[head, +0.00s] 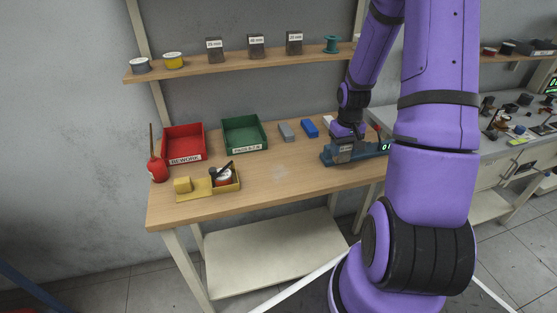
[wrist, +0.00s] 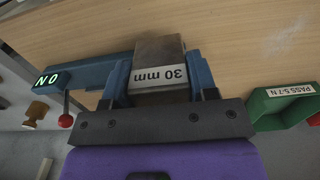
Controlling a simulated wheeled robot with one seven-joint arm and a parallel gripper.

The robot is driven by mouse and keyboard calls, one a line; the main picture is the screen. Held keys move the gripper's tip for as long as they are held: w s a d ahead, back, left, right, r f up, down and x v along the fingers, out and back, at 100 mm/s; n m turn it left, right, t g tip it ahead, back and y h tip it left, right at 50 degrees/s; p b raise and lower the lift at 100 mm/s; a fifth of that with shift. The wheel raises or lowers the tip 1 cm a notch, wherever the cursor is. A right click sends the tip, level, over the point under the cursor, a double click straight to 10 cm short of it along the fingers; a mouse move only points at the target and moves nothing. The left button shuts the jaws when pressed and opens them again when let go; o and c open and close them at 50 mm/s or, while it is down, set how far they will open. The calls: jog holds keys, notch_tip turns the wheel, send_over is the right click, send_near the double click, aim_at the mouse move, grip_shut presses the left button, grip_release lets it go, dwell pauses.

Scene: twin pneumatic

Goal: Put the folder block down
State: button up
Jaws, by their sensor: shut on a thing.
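The folder block is a dark brown-grey block with a white "30 mm" label, seen in the wrist view (wrist: 160,62) between my gripper's fingers. My gripper (wrist: 160,82) is shut on it. In the head view the block (head: 342,152) shows at the blue fixture (head: 371,150) on the right of the wooden bench, with my gripper (head: 343,136) just above it. The fixture also shows in the wrist view (wrist: 90,73), with a green-lit display reading 0 N and a red-knobbed lever. I cannot tell whether the block's underside touches the fixture.
On the bench stand a red REWORK bin (head: 184,143), a green PASS bin (head: 244,134), a yellow tray (head: 208,188), a red oil can (head: 157,168), a grey block (head: 286,133) and a blue block (head: 310,129). Labelled blocks and spools sit on the shelf (head: 235,62). The bench's front middle is clear.

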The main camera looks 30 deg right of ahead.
jog(key=w+a, duration=0.3)
jog(key=w+a+f, duration=0.1)
jog(key=w+a, duration=0.2)
jog(key=a, duration=0.1)
jog(key=w+a, duration=0.3)
jog(key=shift+w+a+f, duration=0.15)
jog(key=shift+a, duration=0.1)
jog(key=shift+w+a+f, duration=0.15)
jog(key=shift+f, duration=0.75)
jog(key=shift+w+a+f, duration=0.15)
jog(key=shift+f, duration=0.75)
jog(key=o, duration=1)
jog(key=shift+f, duration=0.1)
jog(key=shift+o, duration=0.2)
